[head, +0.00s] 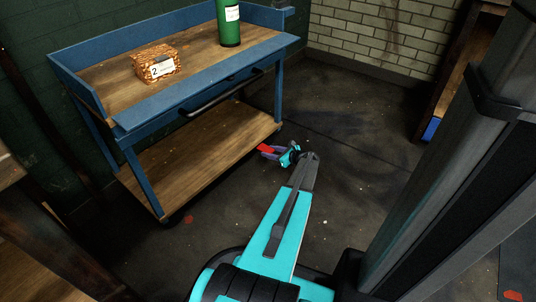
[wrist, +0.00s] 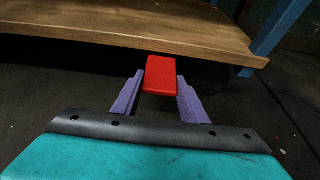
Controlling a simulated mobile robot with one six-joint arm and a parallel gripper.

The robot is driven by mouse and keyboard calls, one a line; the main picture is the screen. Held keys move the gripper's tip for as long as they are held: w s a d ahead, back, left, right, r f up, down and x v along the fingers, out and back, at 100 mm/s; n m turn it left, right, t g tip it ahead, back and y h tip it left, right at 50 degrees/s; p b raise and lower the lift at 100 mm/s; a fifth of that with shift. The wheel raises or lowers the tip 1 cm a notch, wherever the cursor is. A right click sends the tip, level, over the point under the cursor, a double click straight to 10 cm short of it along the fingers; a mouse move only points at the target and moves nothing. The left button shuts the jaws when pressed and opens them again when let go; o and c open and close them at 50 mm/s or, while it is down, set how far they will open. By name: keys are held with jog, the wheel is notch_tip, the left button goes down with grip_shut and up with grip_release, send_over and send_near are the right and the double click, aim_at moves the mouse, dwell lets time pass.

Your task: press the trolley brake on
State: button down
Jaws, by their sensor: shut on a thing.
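The blue trolley (head: 212,76) with wooden shelves stands at the left in the head view. Its red brake pedal (head: 266,148) shows low by the right end of the lower shelf. In the wrist view the pedal (wrist: 161,75) is a flat red plate in front of the shelf edge. My gripper (head: 272,153) has reached it, and its purple fingers (wrist: 155,92) are shut on the pedal, one on each side. I cannot tell whether the pedal is up or down.
The lower shelf edge (wrist: 140,43) is just above and beyond my fingers. A wooden bench (head: 458,75) stands at the right. The dark floor between is mostly clear.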

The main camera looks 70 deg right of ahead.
jog(key=shift+w+a, duration=0.1)
jog(key=shift+w, duration=0.1)
jog(key=c, duration=1.1)
grip_release()
jog(key=shift+f, duration=0.1)
jog(key=shift+s, duration=0.1)
jog(key=shift+s, duration=0.15)
jog(key=p+v, duration=0.5)
jog(key=v, duration=0.8)
jog(key=shift+s, duration=0.15)
jog(key=shift+s, duration=0.1)
